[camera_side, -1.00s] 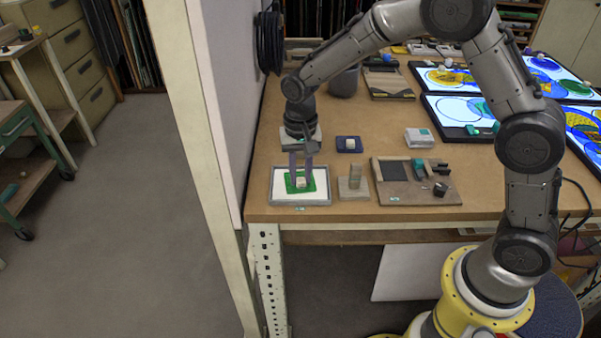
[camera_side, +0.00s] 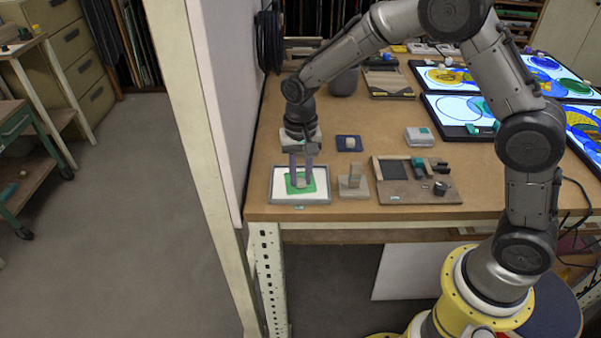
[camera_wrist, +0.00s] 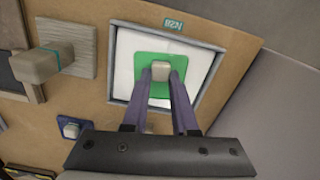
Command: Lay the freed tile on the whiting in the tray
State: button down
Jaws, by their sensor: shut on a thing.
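A green tile (camera_side: 313,185) with a pale block-like knob on top is over the white whiting (camera_side: 281,184) inside the grey-rimmed tray (camera_side: 273,200). In the wrist view the green tile (camera_wrist: 143,62) lies within the tray's rim (camera_wrist: 205,43), with white whiting (camera_wrist: 125,77) around it. My gripper (camera_side: 300,184) points down over the tray, and its fingers are shut on the pale knob (camera_wrist: 161,71). The tile looks flat and close to the whiting; I cannot tell for sure whether it touches. The fingers hide part of the tile.
A wooden block stand (camera_side: 353,188) is just right of the tray. A dark-panelled board with small items (camera_side: 415,192) lies further right. A small blue dish (camera_side: 348,144) is behind. Lit panels (camera_side: 455,112) lie at the back right. A wall borders the bench's left side.

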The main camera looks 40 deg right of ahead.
jog(key=c, duration=0.6)
grip_release()
jog(key=s+d+r+t, duration=0.1)
jog(key=s+r, duration=0.1)
jog(key=r, duration=0.9)
jog(key=s+d+r+t, duration=0.1)
jog(key=s+d+r, duration=0.15)
jog(key=r, duration=0.85)
jog(key=s+d+r+t, duration=0.2)
jog(key=s+r, duration=0.1)
jog(key=s, duration=0.6)
jog(key=s+f+n, duration=0.2)
jog(key=s, duration=0.2)
jog(key=s+d+f+n+t, duration=0.1)
jog(key=s+f+n, duration=0.1)
jog(key=s+f, duration=0.1)
jog(key=s+f+n, duration=0.2)
jog(key=s+n, duration=0.1)
jog(key=s, duration=0.3)
jog(key=shift+s+d+f+t, duration=0.1)
jog(key=shift+d+f+t, duration=0.1)
jog(key=shift+f+t, duration=0.1)
